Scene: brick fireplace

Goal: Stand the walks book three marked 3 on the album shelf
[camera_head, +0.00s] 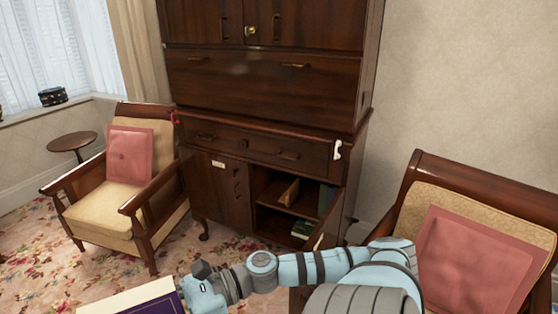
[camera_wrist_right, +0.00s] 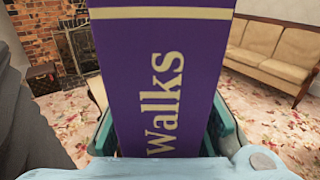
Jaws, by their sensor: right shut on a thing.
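A purple book (camera_wrist_right: 165,60) with a gold band and the word "Walks" fills the middle of the right wrist view. My right gripper (camera_wrist_right: 163,128) is shut on it, one finger on each side. No number 3 shows on the visible part. In the head view the book (camera_head: 155,305) is cut off by the bottom edge, showing purple cover and pale page edges, well away from the cabinet. The cabinet's open lower compartment has an inner shelf (camera_head: 300,208). A brown upright piece (camera_head: 289,192) and dark book-like things (camera_head: 326,200) stand there. My left gripper is out of view.
The cabinet's right door (camera_head: 327,228) stands open and projects forward; its left door (camera_head: 220,190) is shut. A green and white item (camera_head: 302,230) lies low inside. Armchairs flank the cabinet, left (camera_head: 98,213) and right (camera_head: 498,185). Patterned carpet (camera_head: 100,275) lies clear at front left.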

